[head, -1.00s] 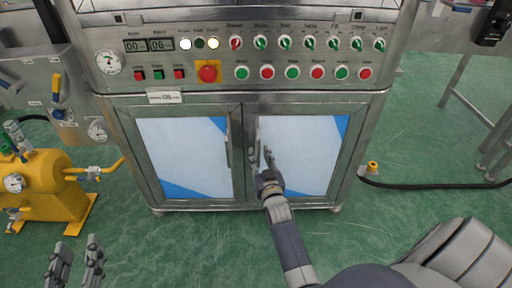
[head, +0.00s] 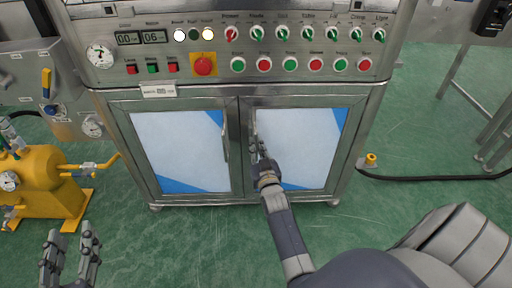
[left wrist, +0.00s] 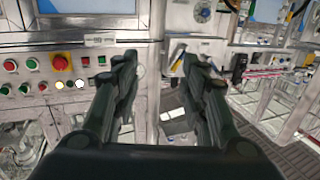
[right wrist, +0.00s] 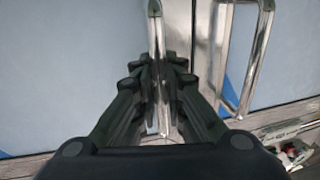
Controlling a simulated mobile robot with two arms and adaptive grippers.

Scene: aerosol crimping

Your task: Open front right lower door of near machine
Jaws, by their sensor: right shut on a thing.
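The near machine has two lower front doors with steel frames and pale blue-white panels. The right lower door (head: 305,140) looks flush with its frame. Its upright bar handle (right wrist: 156,45) runs between the fingers of my right gripper (right wrist: 160,85), which is shut on it. In the head view my right gripper (head: 259,150) is at this door's inner edge and hides part of the handle. The left lower door (head: 178,150) is shut, with its own handle (head: 225,145) close by. My left gripper (head: 70,248) is open and empty at lower left; its spread fingers show in the left wrist view (left wrist: 160,75).
A control panel (head: 245,48) with knobs and buttons is above the doors. A yellow tank (head: 45,190) stands at left. A black hose (head: 430,178) lies on the green floor at right. The floor in front of the doors is mostly clear.

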